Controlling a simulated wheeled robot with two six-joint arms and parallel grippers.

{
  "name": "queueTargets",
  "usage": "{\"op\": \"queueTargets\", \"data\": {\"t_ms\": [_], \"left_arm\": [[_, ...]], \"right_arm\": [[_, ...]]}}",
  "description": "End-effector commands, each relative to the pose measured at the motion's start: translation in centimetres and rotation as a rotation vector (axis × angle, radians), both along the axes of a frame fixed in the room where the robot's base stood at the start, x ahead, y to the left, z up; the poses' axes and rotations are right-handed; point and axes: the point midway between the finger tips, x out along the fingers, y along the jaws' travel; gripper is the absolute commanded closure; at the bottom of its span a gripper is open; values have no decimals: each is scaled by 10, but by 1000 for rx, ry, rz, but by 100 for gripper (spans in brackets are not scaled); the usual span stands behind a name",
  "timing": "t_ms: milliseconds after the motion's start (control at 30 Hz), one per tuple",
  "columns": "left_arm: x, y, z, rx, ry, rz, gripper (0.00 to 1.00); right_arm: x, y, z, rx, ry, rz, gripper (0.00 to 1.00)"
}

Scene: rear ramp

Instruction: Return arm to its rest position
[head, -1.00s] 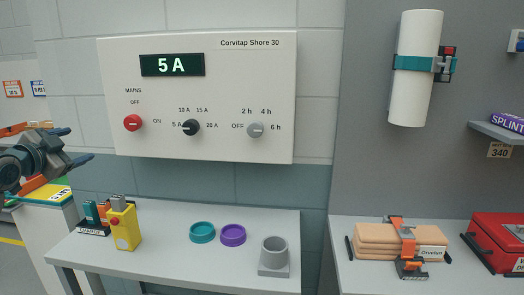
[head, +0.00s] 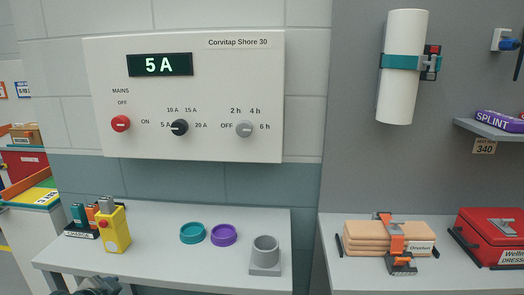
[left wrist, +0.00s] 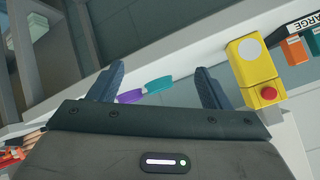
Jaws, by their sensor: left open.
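My left gripper (left wrist: 160,68) is open in the left wrist view, its two dark fingers apart with nothing held between them. In the head view only a dark part of my left arm or gripper (head: 97,287) shows at the bottom left edge, low in front of the white counter (head: 160,265). My right arm and gripper are not in view. The wall panel (head: 195,95) reads 5 A, with a red mains knob (head: 121,124), a black current knob (head: 179,128) and a grey timer knob (head: 244,129).
A yellow device (head: 115,230) stands on the counter's left, also in the left wrist view (left wrist: 255,72). A teal ring (head: 192,233), a purple ring (head: 223,235) and a grey cup holder (head: 265,252) are to its right. Strapped tan pads (head: 372,239) and a red case (head: 492,236) are farther right.

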Motion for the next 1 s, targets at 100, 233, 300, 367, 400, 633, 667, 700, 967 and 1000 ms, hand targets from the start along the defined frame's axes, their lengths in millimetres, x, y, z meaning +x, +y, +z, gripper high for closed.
{"op": "queueTargets", "data": {"t_ms": [100,233,300,367,400,633,667,700,967,1000], "left_arm": [[-62,-29,-58,-54,133,67,29],[-130,-49,-100,-101,265,166,29],[-162,-56,-114,-118,321,219,29],[-184,-61,-122,-131,361,259,29],[-198,-63,-126,-138,383,284,29],[-261,-73,-140,-164,490,407,29],[-268,-74,-141,-166,503,422,29],[-277,-75,-142,-169,519,440,29],[-299,-75,-171,-174,579,513,29],[-296,-74,-180,-174,582,514,29]], "right_arm": [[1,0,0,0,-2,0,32],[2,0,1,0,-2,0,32],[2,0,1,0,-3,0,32],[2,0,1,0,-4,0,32],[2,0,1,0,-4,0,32],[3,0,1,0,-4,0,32],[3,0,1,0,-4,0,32],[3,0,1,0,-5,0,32],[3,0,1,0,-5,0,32],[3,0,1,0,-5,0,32]]}}
